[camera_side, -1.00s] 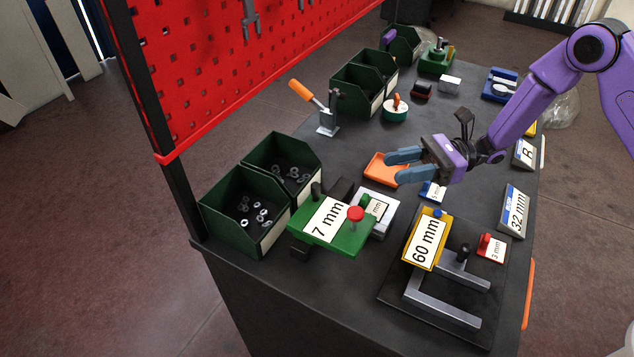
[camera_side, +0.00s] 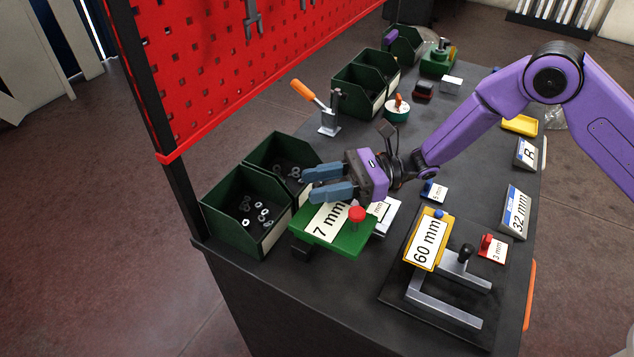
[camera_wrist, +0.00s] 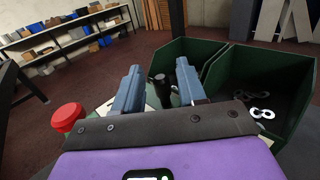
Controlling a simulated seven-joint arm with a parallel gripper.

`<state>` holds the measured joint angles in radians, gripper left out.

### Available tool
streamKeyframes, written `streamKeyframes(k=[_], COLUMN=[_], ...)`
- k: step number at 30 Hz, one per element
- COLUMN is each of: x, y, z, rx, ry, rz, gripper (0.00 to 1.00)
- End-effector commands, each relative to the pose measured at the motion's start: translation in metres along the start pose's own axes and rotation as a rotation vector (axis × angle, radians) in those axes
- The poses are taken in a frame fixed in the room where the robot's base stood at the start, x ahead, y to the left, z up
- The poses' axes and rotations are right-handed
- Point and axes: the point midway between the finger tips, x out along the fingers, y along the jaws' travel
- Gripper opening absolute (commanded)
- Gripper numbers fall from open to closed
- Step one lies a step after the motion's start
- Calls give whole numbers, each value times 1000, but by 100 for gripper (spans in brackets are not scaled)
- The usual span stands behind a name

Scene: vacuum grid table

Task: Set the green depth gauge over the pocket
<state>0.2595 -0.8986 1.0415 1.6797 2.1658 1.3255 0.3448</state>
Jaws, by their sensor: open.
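The green depth gauge (camera_side: 347,239), a flat green block with a white "7 mm" label and a red knob (camera_side: 357,214), sits at the front left of the table beside the bins. My gripper (camera_side: 328,184) is open just above its back part, fingers pointing left toward the bins. In the wrist view my gripper (camera_wrist: 161,88) has a dark upright post (camera_wrist: 160,90) showing between its fingers, and the red knob (camera_wrist: 67,117) is at left. A light grey block (camera_side: 386,217) lies against the gauge's right side, partly covered. I cannot make out the pocket.
Green bins with washers (camera_side: 238,222) stand close at the left. A yellow "60 mm" gauge (camera_side: 426,240) and a grey metal frame (camera_side: 446,311) lie to the right. An orange-handled clamp (camera_side: 328,122) stands behind.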

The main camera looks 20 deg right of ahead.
Motion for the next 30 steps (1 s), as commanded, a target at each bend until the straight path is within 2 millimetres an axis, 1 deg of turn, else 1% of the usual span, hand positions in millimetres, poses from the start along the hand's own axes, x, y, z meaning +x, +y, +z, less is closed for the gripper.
streamKeyframes(k=[4,12,13,14,15,16,17,23,26,30], x=[8,9,9,9,9,9,9,7,-1,-21], y=[0,0,0,0,0,0,0,-2,-11,-31], z=[0,0,0,0,0,0,0,0,0,0], rx=[0,1,1,1,1,1,0,0,-1,0], ry=[0,0,0,0,0,0,0,0,-1,-2], rz=[-1,-1,-1,-1,-1,-1,-1,-1,-4,-7], gripper=[40,40,37,27,14,5,0,0,0,0])
